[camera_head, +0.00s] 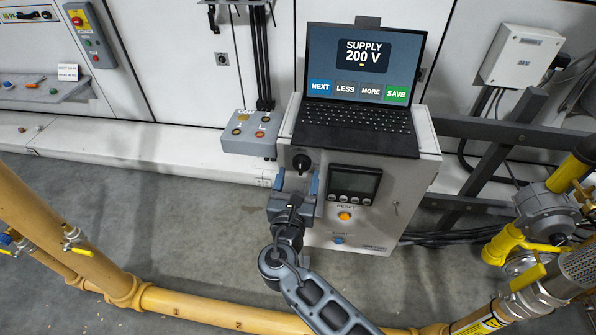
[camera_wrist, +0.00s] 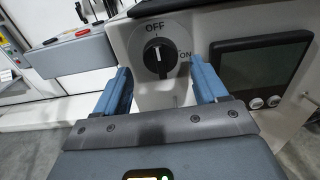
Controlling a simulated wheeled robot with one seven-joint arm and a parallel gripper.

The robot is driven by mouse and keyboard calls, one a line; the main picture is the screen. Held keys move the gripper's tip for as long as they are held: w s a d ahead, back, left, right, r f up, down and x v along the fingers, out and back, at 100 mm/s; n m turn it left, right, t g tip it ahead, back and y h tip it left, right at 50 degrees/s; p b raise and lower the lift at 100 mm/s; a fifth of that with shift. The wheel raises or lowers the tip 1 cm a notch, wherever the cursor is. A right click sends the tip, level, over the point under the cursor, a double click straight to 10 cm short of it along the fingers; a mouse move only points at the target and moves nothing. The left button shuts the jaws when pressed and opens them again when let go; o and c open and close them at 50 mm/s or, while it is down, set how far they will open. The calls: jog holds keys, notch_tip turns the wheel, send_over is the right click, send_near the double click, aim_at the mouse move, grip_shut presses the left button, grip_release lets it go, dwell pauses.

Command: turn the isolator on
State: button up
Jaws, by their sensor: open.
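The isolator is a black rotary knob (camera_wrist: 158,57) on a pale round plate, seen in the wrist view. Its white mark points up towards the OFF label (camera_wrist: 155,28); the ON label (camera_wrist: 184,56) is at its right. It also shows on the grey cabinet in the head view as a dark knob (camera_head: 301,162). My gripper (camera_wrist: 160,73) is open, with its blue fingers apart, one on each side below the knob. Nothing is between the fingers. In the head view my gripper (camera_head: 297,182) is just below the knob; whether it touches the panel I cannot tell.
A meter display (camera_head: 354,184) sits right of the knob, above an orange reset button (camera_head: 344,216) and a blue button (camera_head: 338,239). A laptop (camera_head: 360,90) reading SUPPLY 200 V stands on the cabinet. A grey button box (camera_head: 250,145) is left. A yellow pipe (camera_head: 215,310) crosses low.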

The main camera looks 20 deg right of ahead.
jog(key=shift+x, duration=1.3)
jog(key=shift+c, duration=0.5)
jog(key=shift+s, duration=0.1)
jog(key=c, duration=0.9)
